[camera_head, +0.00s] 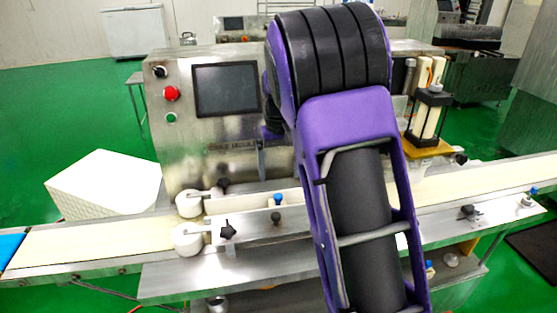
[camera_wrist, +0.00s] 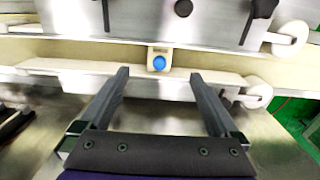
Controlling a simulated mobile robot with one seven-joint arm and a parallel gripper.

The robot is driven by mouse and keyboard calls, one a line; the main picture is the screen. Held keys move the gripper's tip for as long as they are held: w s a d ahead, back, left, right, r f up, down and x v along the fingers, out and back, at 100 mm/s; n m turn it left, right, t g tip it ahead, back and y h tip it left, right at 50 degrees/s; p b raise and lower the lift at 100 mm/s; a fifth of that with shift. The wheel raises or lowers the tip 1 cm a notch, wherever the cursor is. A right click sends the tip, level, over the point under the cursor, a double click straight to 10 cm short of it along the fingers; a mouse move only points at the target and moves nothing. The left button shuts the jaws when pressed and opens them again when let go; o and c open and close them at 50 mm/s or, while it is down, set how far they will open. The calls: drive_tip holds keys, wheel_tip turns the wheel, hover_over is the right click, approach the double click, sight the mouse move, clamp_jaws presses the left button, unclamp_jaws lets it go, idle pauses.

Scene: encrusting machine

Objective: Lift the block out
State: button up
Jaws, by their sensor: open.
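A small cream block (camera_wrist: 159,50) with a round blue top (camera_wrist: 159,63) sits on the conveyor between the two long guide rails in the wrist view. It also shows in the head view, left of my arm. My gripper (camera_wrist: 160,74) is open and empty. In the wrist view its two dark fingers reach toward the block, which appears centred just beyond the fingertips. I see no contact; the height gap cannot be told. In the head view my arm hides the gripper.
Guide rails (camera_wrist: 65,67) and white rollers (camera_wrist: 258,94) flank the belt (camera_head: 95,238). Knobs, including a black star knob (camera_head: 228,230), stick up near the rails. The steel control box with its screen (camera_head: 225,90) rises behind. A yellow-based fixture (camera_head: 428,148) stands at right.

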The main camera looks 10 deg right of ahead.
sight(279, 208)
wheel_tip(279, 208, down, 13)
drive_tip(key=shift+f+b, duration=0.1)
drive_tip(key=shift+b, duration=0.85)
drive_tip(key=c, duration=1.5)
drive_tip(key=shift+r+p, duration=3.25)
drive_tip(key=shift+r, duration=1.3)
clamp_jaws()
